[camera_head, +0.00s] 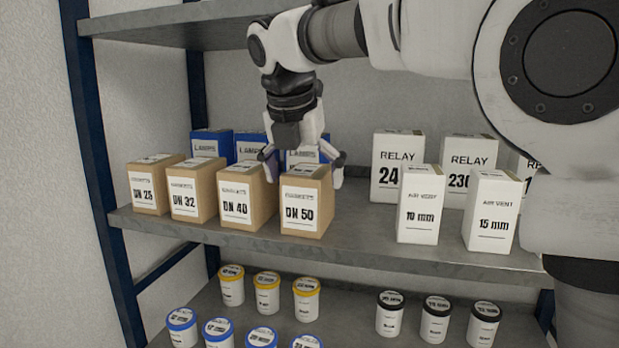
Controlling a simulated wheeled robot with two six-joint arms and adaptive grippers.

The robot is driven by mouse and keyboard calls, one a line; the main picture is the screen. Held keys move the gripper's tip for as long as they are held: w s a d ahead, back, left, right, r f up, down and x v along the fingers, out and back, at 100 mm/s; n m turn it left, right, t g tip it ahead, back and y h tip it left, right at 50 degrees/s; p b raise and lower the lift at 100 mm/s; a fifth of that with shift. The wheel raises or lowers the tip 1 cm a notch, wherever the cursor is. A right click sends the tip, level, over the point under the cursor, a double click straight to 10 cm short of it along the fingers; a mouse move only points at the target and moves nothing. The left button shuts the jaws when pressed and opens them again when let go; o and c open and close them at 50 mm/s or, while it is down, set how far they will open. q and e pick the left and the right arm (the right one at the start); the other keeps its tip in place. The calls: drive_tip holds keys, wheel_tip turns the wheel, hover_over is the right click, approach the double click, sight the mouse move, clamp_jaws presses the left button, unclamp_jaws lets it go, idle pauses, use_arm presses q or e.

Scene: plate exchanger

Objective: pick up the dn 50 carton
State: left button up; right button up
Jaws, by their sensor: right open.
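The DN 50 carton (304,209) is a brown box with a white label, standing upright on the middle shelf. It is the rightmost in a row of brown cartons. My right gripper (303,168) comes down from above with its fingers spread at the top of the DN 50 carton. One finger shows at the carton's upper left, by the gap to the DN 40 carton (242,200), the other at its upper right. Whether the fingers touch the carton cannot be told. My left gripper is not in view.
The DN 32 (189,195) and DN 25 (148,189) cartons stand further left. Blue lamp boxes (212,143) stand behind. White air vent boxes (420,207) and relay boxes (397,153) stand right, past a clear gap. Lidded tubs (307,300) fill the lower shelf; another shelf (190,22) hangs above.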

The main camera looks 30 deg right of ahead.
sight(309, 170)
drive_tip(key=shift+w+d+f, duration=0.15)
drive_tip(key=shift+w+d, duration=1)
drive_tip(key=shift+d, duration=0.1)
drive_tip(key=shift+x, duration=1.05)
drive_tip(key=shift+d+f, duration=0.15)
drive_tip(key=shift+f, duration=0.25)
drive_tip(key=shift+s+r, duration=0.1)
drive_tip(key=shift+f, duration=0.25)
drive_tip(key=c, duration=1.3)
